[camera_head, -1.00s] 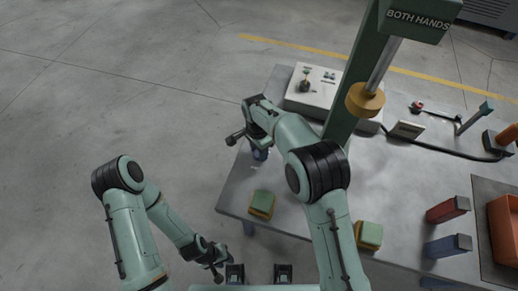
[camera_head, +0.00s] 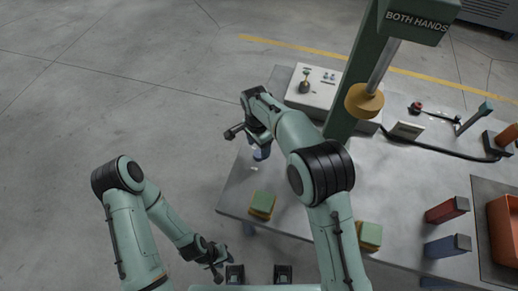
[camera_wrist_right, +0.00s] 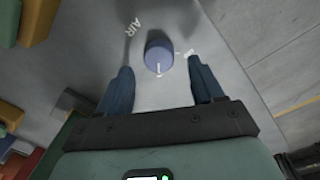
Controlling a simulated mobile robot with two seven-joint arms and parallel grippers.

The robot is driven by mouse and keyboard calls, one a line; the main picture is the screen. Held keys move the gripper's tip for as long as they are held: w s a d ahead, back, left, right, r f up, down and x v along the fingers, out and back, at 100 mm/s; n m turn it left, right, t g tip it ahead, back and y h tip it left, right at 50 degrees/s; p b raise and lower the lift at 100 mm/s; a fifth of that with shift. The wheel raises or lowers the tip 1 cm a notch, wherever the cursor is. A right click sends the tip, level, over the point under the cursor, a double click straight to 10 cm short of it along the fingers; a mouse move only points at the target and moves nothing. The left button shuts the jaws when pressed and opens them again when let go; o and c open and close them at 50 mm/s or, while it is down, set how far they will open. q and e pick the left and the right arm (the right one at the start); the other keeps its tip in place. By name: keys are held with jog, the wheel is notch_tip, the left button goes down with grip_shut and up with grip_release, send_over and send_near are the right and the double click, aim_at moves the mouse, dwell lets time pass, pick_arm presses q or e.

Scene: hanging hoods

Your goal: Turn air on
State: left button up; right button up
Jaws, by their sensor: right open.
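The blue round air knob (camera_wrist_right: 158,56) sits on the grey table top in the right wrist view. A white mark shows on its side facing my gripper. The lettering "AIR" (camera_wrist_right: 133,27) is beside it, and another small white label near the right finger is too small to read. My right gripper (camera_wrist_right: 160,72) is open, with one blue finger on each side of the knob's near side and gaps between. In the head view my right gripper (camera_head: 257,146) is at the table's left edge. My left gripper (camera_head: 220,268) hangs low, off the table; its jaws are unclear.
A white control box (camera_head: 314,88) stands at the table's back left, near a green post (camera_head: 350,100) with a yellow collar. Green-yellow blocks (camera_head: 262,205) lie near the front edge. Red (camera_head: 447,210) and blue (camera_head: 448,246) containers stand at the right.

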aim_at(258, 151)
pick_arm(q)
jog(key=shift+w+r+p, duration=0.55)
jog(key=shift+r+p, duration=0.1)
jog(key=shift+r, duration=0.2)
pick_arm(e)
notch_tip(258, 151, up, 10)
jog(key=shift+w+a+r, duration=0.15)
jog(key=shift+w, duration=0.1)
